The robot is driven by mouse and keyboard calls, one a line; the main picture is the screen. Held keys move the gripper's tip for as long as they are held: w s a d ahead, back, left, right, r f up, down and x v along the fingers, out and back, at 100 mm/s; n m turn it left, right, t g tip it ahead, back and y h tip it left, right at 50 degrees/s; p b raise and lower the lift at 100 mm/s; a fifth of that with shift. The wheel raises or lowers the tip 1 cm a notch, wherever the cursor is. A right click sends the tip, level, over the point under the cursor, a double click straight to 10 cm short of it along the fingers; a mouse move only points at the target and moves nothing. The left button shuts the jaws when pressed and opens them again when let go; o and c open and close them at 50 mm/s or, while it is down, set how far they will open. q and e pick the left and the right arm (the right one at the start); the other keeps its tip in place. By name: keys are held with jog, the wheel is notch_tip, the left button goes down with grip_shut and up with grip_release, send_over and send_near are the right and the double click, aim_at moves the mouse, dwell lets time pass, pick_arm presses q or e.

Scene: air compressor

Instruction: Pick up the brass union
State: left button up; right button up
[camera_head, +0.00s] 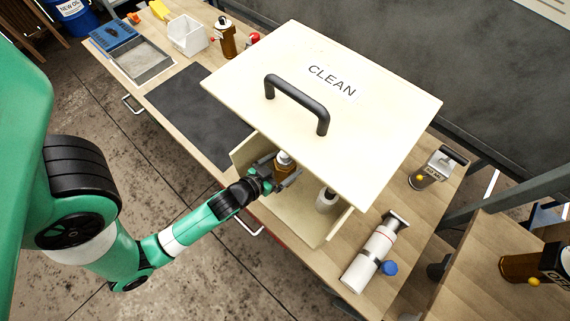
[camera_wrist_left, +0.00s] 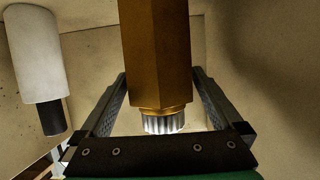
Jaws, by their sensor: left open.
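The brass union (camera_head: 285,168) stands inside the box marked CLEAN, under its overhanging lid. In the left wrist view the union (camera_wrist_left: 156,50) shows a brass six-sided body with a ribbed silver end. My left gripper (camera_head: 280,172) reaches into the box's open front. In the left wrist view the left gripper (camera_wrist_left: 158,78) is open, with one finger on each side of the union. Gaps show between the fingers and the union's visible end, so it is not gripped. The union's far end is out of that view. My right gripper is not in view.
A white cylinder with a dark end (camera_wrist_left: 35,55) is beside the union in the box. The lid (camera_head: 230,82) with its black handle (camera_head: 296,95) overhangs my gripper. A white bottle-like tool (camera_head: 370,255) lies right of the box. A dark mat (camera_head: 195,115) is clear.

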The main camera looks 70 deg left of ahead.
pick_arm(q)
grip_shut()
jog(key=shift+r, duration=0.1)
dwell(0.4)
